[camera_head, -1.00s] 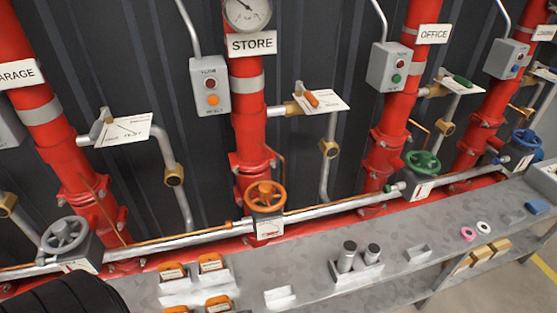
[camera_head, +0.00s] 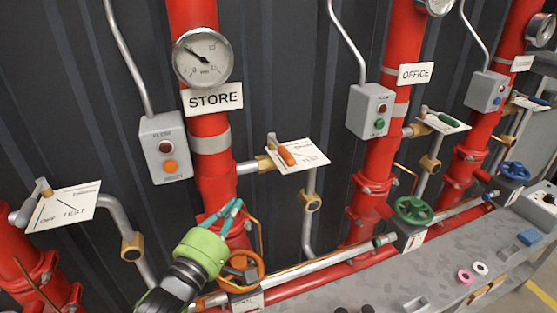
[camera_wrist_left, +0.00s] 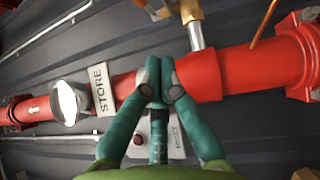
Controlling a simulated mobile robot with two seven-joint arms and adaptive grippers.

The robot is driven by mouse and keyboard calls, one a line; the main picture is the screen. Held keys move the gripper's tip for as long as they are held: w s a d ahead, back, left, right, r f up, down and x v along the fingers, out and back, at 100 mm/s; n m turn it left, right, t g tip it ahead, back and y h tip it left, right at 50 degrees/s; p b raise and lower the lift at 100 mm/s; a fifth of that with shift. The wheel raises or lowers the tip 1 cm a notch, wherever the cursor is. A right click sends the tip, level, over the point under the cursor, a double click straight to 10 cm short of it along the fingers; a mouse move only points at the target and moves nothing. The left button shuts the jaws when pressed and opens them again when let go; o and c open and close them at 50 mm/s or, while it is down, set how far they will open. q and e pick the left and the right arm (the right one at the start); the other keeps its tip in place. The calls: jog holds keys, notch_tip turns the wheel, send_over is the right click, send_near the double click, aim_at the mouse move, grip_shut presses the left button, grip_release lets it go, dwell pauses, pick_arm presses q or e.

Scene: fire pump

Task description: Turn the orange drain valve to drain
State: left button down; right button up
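The orange drain valve handle (camera_head: 287,155) sits on a white plate (camera_head: 308,158) reading TEST, right of the STORE pipe. It slants from upper left to lower right. The plate's other small lettering is too small to read. My left gripper (camera_head: 238,206) is in front of the STORE pipe, lower left of the handle and apart from it. In the left wrist view its green fingers (camera_wrist_left: 159,80) meet at the tips, with nothing seen between them. The valve's brass fitting (camera_wrist_left: 181,8) shows at the top edge there; the orange handle is not clear. My right gripper is not in view.
A grey button box (camera_head: 164,150) hangs left of the STORE pipe, below the gauge (camera_head: 203,57). A green handwheel (camera_head: 415,210) stands to the right. The space between gripper and handle looks clear.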

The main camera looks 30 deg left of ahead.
pick_arm(q)
jog(key=w+r+b, duration=0.1)
jog(key=b, duration=0.3)
send_near(281, 149)
jog(key=w+a+f, duration=0.1)
jog(key=w+a, duration=0.1)
jog(key=a, duration=0.1)
jog(key=w+d+p, duration=0.2)
jog(key=w, duration=0.1)
jog(key=shift+d, duration=0.1)
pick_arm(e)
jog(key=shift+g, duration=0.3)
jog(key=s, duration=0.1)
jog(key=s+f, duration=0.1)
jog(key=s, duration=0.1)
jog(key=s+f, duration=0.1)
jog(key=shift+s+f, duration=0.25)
